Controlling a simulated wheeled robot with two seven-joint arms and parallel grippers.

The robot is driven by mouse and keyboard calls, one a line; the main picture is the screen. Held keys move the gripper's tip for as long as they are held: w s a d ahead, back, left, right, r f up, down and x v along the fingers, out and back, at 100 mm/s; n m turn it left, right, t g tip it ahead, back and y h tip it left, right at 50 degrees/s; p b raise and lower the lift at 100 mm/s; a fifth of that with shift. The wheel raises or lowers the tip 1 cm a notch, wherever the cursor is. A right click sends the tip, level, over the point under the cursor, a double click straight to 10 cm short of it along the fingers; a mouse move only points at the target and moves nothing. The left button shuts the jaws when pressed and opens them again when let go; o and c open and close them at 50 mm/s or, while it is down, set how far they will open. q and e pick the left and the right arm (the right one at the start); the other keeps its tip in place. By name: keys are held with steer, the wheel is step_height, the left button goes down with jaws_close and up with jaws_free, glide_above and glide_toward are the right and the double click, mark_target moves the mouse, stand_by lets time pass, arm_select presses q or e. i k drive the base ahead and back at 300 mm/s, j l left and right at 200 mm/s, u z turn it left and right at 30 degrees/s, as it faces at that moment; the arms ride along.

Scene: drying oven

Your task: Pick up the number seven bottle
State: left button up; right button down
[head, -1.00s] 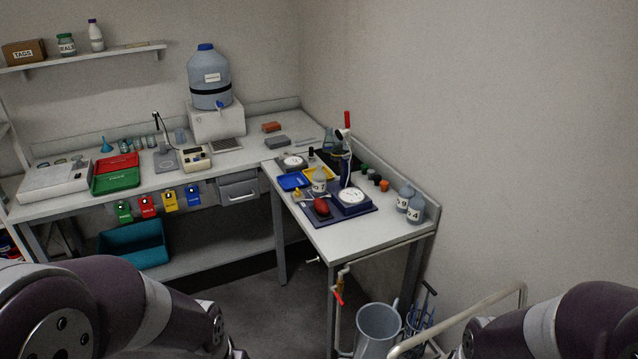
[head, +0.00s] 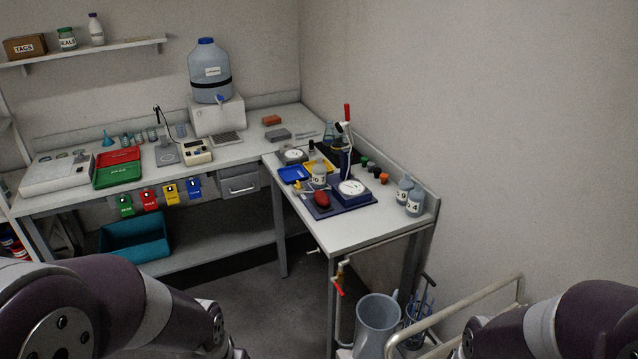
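A grey labelled bottle (head: 319,176) stands on the right bench, behind a red object and beside a dial instrument; its number is too small to read surely. Two more bluish-grey bottles stand at the bench's right edge: one label (head: 404,190) seems to end in 9, and the nearer one (head: 415,203) seems to end in 4. I cannot tell for sure which bottle is number seven. Both my arms show at the bottom corners, apart from the bench. Neither gripper can be seen.
The right bench (head: 365,231) has a clear front end. A blue mat with a dial instrument (head: 351,190) and a red object (head: 322,199) lies near the bottles. A grey jug (head: 377,325) and a pale rail (head: 470,310) stand low in front. A wall closes the right side.

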mark_target(319, 170)
steer(key=k+z, duration=0.15)
steer(key=z, duration=0.25)
steer(key=k+z, duration=0.1)
steer(key=z, duration=0.3)
steer(key=k+l+z, duration=0.15)
steer(key=z, duration=0.3)
steer(key=k+l+z, duration=0.1)
steer(key=z, duration=0.3)
steer(key=i+j+z, duration=0.25)
steer(key=j+z, duration=0.2)
steer(key=j, duration=1.3)
steer(key=j+z, duration=0.45)
steer(key=j, duration=1.3)
steer(key=k+j, duration=0.1)
steer(key=j, duration=1.4)
steer(key=k+j, duration=0.1)
steer(key=j, duration=1.45)
